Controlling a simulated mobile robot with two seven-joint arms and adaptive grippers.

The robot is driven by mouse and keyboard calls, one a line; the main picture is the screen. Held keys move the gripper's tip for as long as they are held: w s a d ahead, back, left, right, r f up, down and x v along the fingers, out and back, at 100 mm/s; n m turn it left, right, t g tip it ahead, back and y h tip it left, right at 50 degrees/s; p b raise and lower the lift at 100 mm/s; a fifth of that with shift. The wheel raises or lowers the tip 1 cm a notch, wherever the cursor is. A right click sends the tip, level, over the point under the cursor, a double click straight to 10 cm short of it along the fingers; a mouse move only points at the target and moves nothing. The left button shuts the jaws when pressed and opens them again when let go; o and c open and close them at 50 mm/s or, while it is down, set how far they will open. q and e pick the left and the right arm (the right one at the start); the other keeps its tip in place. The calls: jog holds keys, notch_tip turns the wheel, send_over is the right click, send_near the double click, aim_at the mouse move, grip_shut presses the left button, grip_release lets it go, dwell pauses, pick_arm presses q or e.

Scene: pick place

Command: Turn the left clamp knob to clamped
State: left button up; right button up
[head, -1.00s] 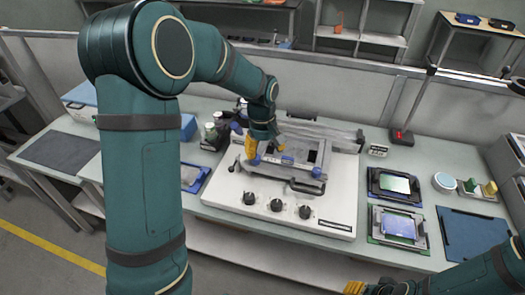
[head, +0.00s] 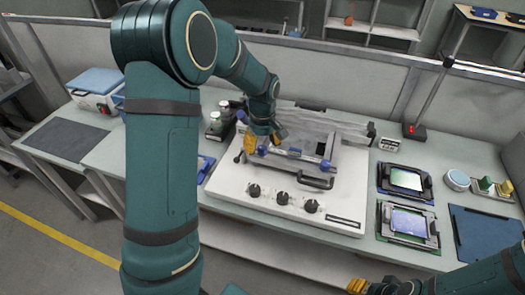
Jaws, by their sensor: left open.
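A white fixture box (head: 225,187) stands on the bench with a grey clamp frame (head: 345,160) on top. A blue clamp knob (head: 262,148) is at the frame's left front, and another blue knob (head: 325,164) is at its right front. My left gripper (head: 266,141) is open, its yellow fingertips spread near the left blue knob. I cannot tell whether they touch it. The gripper hides part of the frame's left side. My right gripper (head: 363,287) is at the bottom edge, mostly cut off, away from the fixture.
Three black knobs, one of them the middle knob (head: 282,198), line the box's front. Two device trays, the nearer one (head: 430,240), and a blue mat (head: 484,238) lie to the right. Dark bottles (head: 214,126) stand behind left. A grey mat (head: 65,141) lies far left.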

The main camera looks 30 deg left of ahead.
pick_arm(q)
jog(key=shift+f, duration=1.15)
grip_shut()
